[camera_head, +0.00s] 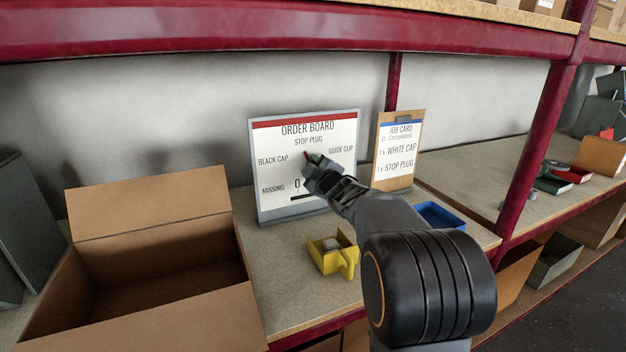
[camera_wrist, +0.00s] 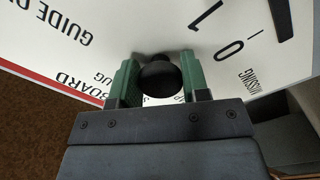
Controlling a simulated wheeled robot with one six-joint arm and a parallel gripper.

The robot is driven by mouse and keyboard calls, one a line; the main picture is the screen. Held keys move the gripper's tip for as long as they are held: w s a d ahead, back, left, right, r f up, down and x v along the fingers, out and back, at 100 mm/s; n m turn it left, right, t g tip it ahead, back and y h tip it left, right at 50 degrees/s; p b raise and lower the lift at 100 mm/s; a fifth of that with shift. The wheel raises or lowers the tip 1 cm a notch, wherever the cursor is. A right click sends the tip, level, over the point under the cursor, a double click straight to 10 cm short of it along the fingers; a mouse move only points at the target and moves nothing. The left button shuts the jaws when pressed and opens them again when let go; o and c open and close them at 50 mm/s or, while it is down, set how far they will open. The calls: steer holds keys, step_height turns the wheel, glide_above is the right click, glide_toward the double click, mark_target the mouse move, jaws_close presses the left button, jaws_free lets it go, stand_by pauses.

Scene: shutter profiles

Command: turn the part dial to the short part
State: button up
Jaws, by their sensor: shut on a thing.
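The order board (camera_head: 275,205) stands upright on the shelf, white with a red top band. Its labels read STOP PLUG at the top, BLACK CAP at left, GUIDE CLIP at right and MISSING with a 0 below. My gripper (camera_head: 315,168) is at the middle of the board and covers most of the dial. In the wrist view its green finger pads are shut on a round black dial knob (camera_wrist: 160,77). A small red mark (camera_head: 306,154) shows just above the gripper, pointing up and slightly left; the rest of the dial face is hidden.
A job card (camera_head: 397,175) on a clipboard lists white cap and stop plug. An open cardboard box (camera_head: 150,213) stands at left. A red upright (camera_head: 540,140) stands at right.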

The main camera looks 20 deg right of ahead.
steer(key=n+b, duration=0.2)
steer(key=n, duration=0.1)
steer(key=shift+f+b, duration=0.15)
steer(key=shift+b, duration=0.15)
steer(key=shift+n+b, duration=0.9)
steer(key=shift+n, duration=0.9)
steer(key=shift+r, duration=0.2)
steer(key=o, duration=0.9)
steer(key=shift+s, duration=0.1)
steer(key=s+p, duration=0.1)
steer(key=s, duration=1.2)
steer(key=shift+s+p, duration=0.35)
